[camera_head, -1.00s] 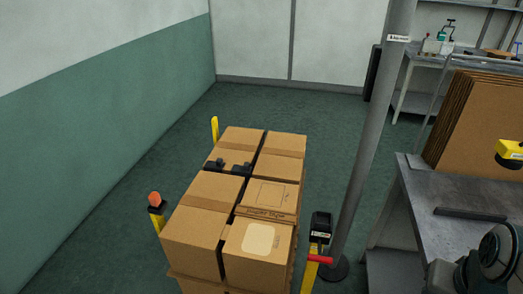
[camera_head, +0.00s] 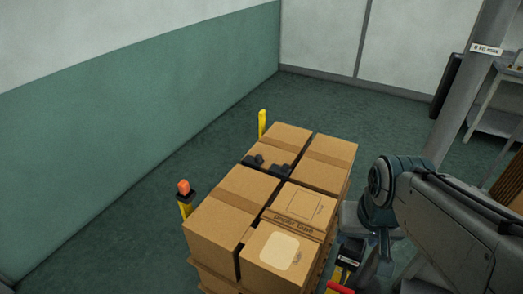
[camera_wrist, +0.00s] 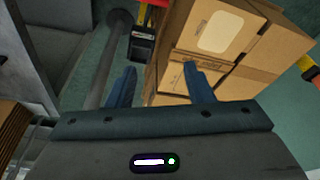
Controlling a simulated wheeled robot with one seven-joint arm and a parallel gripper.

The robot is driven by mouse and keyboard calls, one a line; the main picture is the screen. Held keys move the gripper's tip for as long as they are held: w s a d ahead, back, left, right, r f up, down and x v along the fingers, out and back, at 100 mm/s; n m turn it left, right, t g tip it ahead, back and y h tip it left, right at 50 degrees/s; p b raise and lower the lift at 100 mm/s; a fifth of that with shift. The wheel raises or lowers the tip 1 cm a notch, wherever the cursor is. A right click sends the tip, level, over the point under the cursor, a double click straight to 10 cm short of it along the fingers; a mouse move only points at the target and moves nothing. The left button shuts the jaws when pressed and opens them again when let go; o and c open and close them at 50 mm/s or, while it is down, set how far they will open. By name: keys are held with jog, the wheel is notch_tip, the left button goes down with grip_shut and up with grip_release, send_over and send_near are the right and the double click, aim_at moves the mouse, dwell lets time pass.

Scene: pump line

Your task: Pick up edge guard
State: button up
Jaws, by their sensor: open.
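A small black piece (camera_head: 268,166), which looks like the edge guard, lies on top of the stacked cardboard boxes (camera_head: 235,200), near the gap between the front and back boxes. Its exact shape is too small to tell. The wrist view does not clearly show it. My gripper (camera_wrist: 160,80) is open and empty, its two blue fingers apart. In the wrist view the boxes lie beyond the fingers, with a cream label (camera_wrist: 219,31) on one. In the head view my arm reaches in from the right, beside the stack, and hides the area behind it.
Yellow posts stand around the stack: one (camera_head: 262,124) at the back, one with an orange top (camera_head: 184,192) at the left, and one with a black box (camera_head: 350,253) at the right front. A grey pole (camera_head: 470,85) stands at the right. The floor left of the stack is clear.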

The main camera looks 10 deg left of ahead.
jog(key=w+a+r+m, duration=0.1)
jog(key=w+a+r, duration=0.1)
jog(key=w, duration=0.8)
jog(key=m+t+h+p, duration=0.1)
jog(key=m+h, duration=0.1)
jog(key=m, duration=0.1)
send_over(284, 167)
jog(key=s, duration=0.2)
notch_tip(284, 167, down, 17)
jog(key=shift+a+p+x, duration=0.2)
jog(key=shift+p+x, duration=0.2)
jog(key=shift+x, duration=0.9)
jog(key=shift+a+p+x, duration=0.25)
jog(key=shift+p+x, duration=0.15)
jog(key=shift+x, duration=0.9)
jog(key=shift+s+f, duration=0.1)
grip_shut()
